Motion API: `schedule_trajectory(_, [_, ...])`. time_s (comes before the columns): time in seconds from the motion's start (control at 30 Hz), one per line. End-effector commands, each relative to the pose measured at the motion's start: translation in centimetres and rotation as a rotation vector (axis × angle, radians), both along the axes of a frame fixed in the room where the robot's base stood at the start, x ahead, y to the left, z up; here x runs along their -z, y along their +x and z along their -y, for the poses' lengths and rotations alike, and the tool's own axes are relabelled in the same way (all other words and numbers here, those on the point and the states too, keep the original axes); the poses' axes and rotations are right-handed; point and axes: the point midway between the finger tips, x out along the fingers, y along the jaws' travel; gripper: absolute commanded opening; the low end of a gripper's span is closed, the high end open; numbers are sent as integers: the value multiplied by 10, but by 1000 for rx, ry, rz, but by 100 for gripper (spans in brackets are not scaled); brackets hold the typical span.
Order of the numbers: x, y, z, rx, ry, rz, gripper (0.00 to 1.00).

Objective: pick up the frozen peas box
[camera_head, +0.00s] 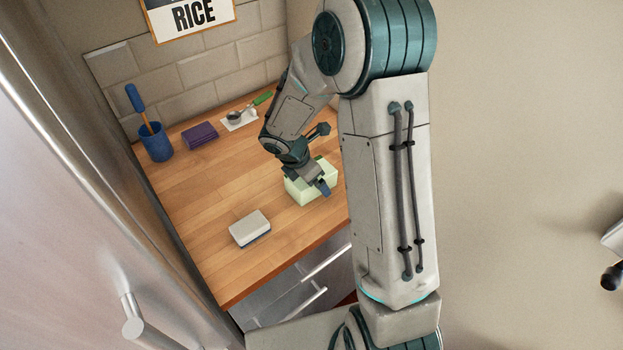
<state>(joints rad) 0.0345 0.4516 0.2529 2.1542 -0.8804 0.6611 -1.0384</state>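A pale green box (300,191), which I take to be the frozen peas box, stands on the wooden counter (190,215) near its right side. No label on it is readable from here. My gripper (318,184) is right over the box, pointing down, with a dark finger against or in front of its near face. The far finger is hidden, so I cannot tell whether the fingers touch the box. The box appears to rest on the counter.
A white and blue block (249,227) lies left of the box near the front edge. A steel door (75,190) borders the left.

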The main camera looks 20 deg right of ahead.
Motion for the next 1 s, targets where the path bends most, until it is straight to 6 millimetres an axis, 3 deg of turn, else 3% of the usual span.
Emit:
schedule_trajectory(0.83, [5,0,0,0,0,0,94])
schedule_trajectory(0.87, [5,0,0,0,0,0,88])
schedule_trajectory(1.0, [5,0,0,0,0,-1,49])
